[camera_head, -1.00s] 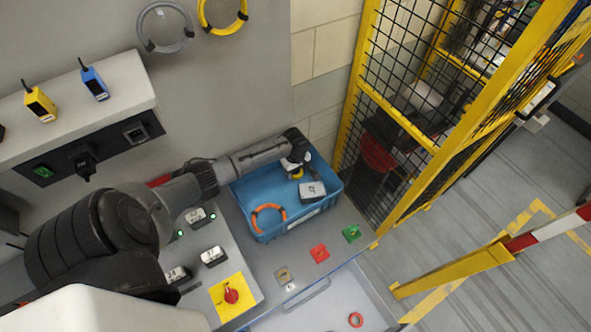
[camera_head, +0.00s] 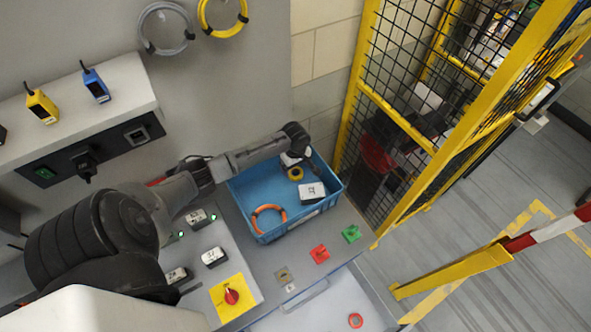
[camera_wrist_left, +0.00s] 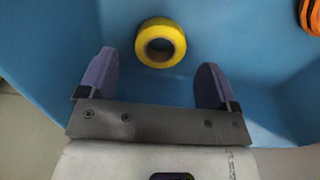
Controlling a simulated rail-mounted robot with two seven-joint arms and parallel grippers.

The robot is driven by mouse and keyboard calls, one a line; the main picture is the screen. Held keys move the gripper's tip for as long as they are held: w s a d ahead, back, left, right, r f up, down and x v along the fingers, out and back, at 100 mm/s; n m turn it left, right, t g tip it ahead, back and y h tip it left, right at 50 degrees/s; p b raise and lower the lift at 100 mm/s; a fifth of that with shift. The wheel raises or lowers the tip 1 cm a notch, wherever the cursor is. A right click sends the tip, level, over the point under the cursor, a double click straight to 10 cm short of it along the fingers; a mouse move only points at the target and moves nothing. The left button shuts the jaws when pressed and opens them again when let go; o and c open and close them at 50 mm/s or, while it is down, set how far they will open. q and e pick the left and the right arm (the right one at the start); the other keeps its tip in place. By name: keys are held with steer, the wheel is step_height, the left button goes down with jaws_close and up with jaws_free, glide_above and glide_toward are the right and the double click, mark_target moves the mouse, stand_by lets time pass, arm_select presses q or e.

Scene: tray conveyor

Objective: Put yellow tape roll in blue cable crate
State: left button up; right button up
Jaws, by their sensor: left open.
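The yellow tape roll (camera_head: 295,174) lies inside the blue cable crate (camera_head: 243,201), near its back wall. It also shows in the left wrist view (camera_wrist_left: 161,43), resting on the crate's blue inside. My left gripper (camera_head: 294,159) is open over the back of the crate. In the left wrist view its two purple fingers are spread apart, with the roll just beyond and between their tips, held by neither. My right gripper is not in view.
An orange cable ring (camera_head: 269,218) and a white-topped box (camera_head: 312,192) are also in the crate. A yellow mesh fence (camera_head: 408,122) stands close on the right. Red (camera_head: 320,254) and green (camera_head: 351,233) pads lie in front.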

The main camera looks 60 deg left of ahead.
mark_target(296, 173)
arm_select(q)
step_height(296, 173, up, 8)
steer(key=shift+r, duration=0.25)
stand_by(0.4)
